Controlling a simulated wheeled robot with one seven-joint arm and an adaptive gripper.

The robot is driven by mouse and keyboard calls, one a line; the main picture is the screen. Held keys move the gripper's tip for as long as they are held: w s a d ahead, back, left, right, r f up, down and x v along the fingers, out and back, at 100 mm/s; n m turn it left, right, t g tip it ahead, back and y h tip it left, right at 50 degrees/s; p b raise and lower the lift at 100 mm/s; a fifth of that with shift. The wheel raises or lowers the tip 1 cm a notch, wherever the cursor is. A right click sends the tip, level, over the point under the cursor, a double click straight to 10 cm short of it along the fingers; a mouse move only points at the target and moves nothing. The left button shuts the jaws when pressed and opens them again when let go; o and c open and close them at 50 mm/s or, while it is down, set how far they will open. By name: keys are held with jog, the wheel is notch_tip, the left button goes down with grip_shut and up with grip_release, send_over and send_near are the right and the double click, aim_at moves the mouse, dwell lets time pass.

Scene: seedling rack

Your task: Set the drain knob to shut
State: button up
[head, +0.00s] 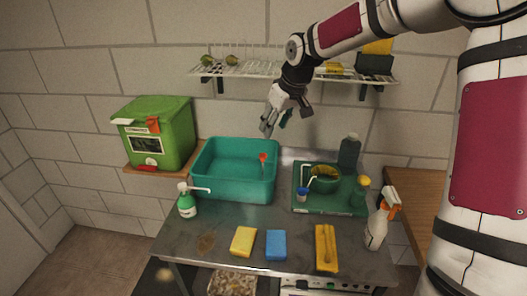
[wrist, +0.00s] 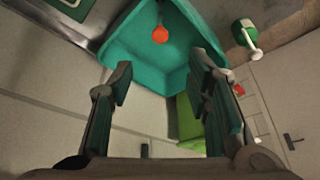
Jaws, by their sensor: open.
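A red round knob (head: 263,157) on a thin stem shows inside the teal basin (head: 210,186), near its right end. It looks like the drain knob; its setting cannot be read. In the wrist view the orange-red knob (wrist: 160,35) is ahead of the fingers, near the top of the picture, with the basin (wrist: 125,55) around it. My gripper (head: 275,123) is open and empty above the basin's back right corner, apart from the knob. In the wrist view the two fingers of my gripper (wrist: 163,78) stand wide apart.
A wall shelf (head: 250,70) with small items is above and behind my gripper. A green bin (head: 160,135) stands left of the basin, a green tray (head: 325,205) with pots right of it. A soap bottle (head: 187,202), sponges and a spray bottle (head: 378,228) are in front.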

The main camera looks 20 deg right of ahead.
aim_at(263, 155)
jog(key=x, duration=1.3)
jog(key=shift+f, duration=0.25)
grip_shut()
